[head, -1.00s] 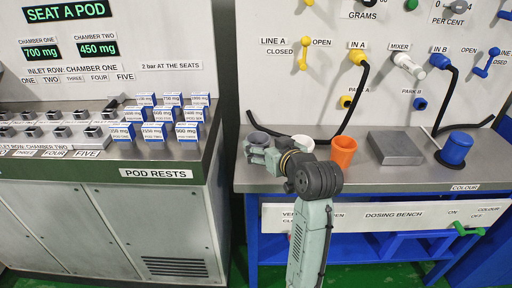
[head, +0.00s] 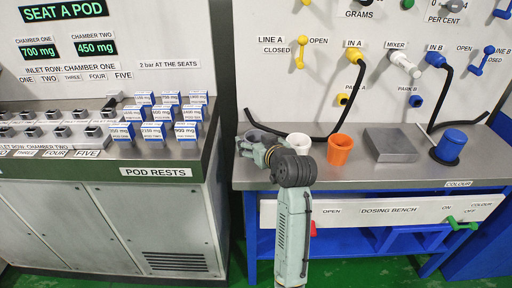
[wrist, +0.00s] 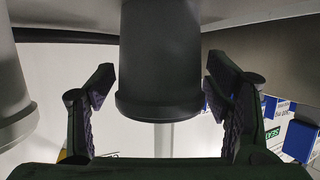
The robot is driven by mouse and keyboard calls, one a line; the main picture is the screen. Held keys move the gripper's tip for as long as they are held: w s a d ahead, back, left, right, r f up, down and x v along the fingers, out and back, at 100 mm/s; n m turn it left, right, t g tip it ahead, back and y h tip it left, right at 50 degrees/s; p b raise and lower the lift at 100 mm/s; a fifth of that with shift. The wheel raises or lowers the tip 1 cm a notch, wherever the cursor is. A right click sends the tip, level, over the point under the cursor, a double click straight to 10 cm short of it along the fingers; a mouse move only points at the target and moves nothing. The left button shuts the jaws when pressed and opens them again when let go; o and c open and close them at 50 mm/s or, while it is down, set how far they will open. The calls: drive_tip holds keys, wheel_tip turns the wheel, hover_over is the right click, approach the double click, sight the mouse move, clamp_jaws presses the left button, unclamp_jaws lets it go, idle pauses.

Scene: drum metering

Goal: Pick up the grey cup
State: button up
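The grey cup (head: 262,137) stands at the left back of the dosing bench, partly hidden behind my gripper in the head view. My gripper (head: 252,147) is at the cup. In the wrist view the dark grey cup (wrist: 160,65) fills the middle, between my two fingers (wrist: 159,88). The fingers are apart, one on each side of it, with a narrow gap showing on both sides. The gripper is open and holds nothing.
A white cup (head: 299,143) stands close to the right of my gripper, and an orange cup (head: 340,150) is beside it. Further right are a grey block (head: 390,145) and a blue cup (head: 450,147). A black hose (head: 352,95) hangs behind the cups.

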drive_tip(key=c, duration=1.1)
drive_tip(key=shift+o, duration=0.2)
drive_tip(key=shift+r, duration=0.15)
